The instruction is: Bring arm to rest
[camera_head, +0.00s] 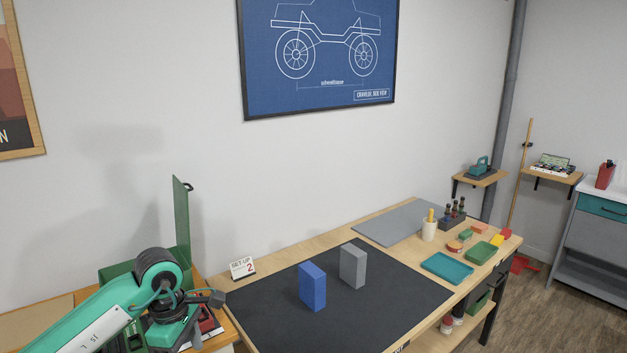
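The fingers cannot be made out, so I cannot tell whether the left gripper is open or shut. My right arm and gripper are not in view.
A blue block (312,287) and a grey block (353,266) stand upright on the black mat (400,295). A "SET-UP 2" card (242,268) stands behind the mat's left corner. Teal (447,268) and green (481,252) trays lie at right. The mat's front is clear.

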